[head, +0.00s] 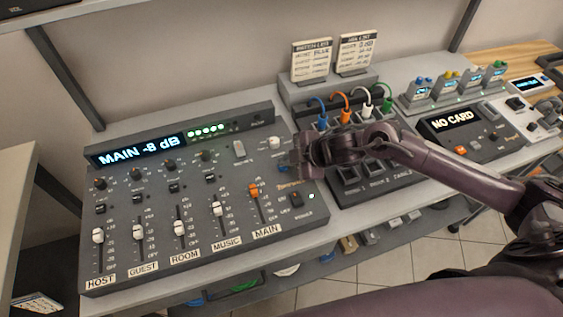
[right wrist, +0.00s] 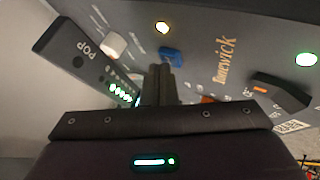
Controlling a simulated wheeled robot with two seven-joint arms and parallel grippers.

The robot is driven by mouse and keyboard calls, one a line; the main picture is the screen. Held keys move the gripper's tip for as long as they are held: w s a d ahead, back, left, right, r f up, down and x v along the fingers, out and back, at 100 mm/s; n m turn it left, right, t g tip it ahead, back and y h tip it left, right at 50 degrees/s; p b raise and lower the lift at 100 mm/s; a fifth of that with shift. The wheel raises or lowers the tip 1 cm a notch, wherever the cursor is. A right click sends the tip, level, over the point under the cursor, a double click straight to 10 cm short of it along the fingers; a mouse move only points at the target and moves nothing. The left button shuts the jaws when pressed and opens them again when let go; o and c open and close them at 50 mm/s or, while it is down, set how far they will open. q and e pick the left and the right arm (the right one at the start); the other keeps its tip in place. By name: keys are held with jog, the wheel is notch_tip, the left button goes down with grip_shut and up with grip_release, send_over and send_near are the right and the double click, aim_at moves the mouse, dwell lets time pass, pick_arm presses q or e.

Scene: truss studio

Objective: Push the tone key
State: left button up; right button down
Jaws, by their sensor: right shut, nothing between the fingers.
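The grey mixer console (head: 140,205) has a lit display reading "MAIN -8 dB". A small blue key (right wrist: 172,57) shows just beyond my fingertips in the right wrist view, between a white knob (right wrist: 113,44) and the printed maker's name. I can read no label on this key. My right gripper (head: 285,162) is over the console's right part; its closed fingers (right wrist: 163,80) are empty and point at the panel beside the blue key. I cannot tell whether they touch it. My left gripper is out of view.
The orange MAIN fader (head: 254,190) and a black power switch (head: 296,199) are close to the gripper. A patch unit with coloured cables (head: 344,108) stands to the right, then a recorder showing "NO CARD" (head: 452,119). Two note cards (head: 311,60) stand behind.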

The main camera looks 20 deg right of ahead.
notch_tip(320, 180, up, 6)
jog(key=p, duration=0.5)
jog(key=shift+r+p, duration=0.15)
jog(key=shift+p, duration=0.2)
dwell(0.4)
